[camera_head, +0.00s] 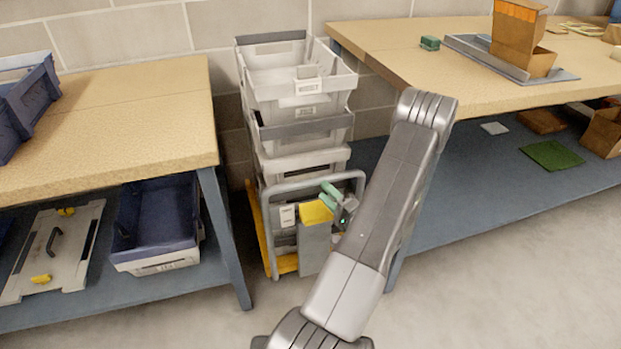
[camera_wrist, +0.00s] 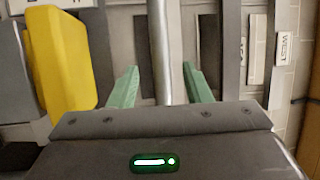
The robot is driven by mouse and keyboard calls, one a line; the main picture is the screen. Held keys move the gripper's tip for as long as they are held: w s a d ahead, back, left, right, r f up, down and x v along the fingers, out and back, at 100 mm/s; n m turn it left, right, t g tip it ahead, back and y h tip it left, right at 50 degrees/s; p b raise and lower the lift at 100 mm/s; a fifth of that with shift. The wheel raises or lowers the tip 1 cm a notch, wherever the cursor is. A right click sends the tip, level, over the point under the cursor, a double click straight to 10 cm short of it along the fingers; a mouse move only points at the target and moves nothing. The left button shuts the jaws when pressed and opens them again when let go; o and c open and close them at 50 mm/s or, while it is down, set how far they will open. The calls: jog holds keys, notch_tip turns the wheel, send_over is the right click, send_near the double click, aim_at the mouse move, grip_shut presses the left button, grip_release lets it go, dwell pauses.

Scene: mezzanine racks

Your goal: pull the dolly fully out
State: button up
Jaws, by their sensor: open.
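The dolly (camera_head: 287,264) has a yellow base and stands on the floor in the gap between two workbenches. A stack of grey crates (camera_head: 303,114) rises above it. A grey tubular handle (camera_head: 300,182) loops up at its front. My gripper (camera_head: 334,198) is at the right side of this handle. Gaps show between the bar and both fingers. My arm hides the dolly's right side.
The left bench (camera_head: 110,125) carries a blue bin, with another blue and white bin (camera_head: 158,222) on its lower shelf. The right bench (camera_head: 400,50) is close beside the crates. A yellow-topped grey post (camera_head: 316,245) stands at the dolly's front. Floor shows clear in front.

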jog(key=x, duration=0.8)
jog(key=shift+d, duration=0.1)
jog(key=shift+c, duration=0.4)
grip_shut()
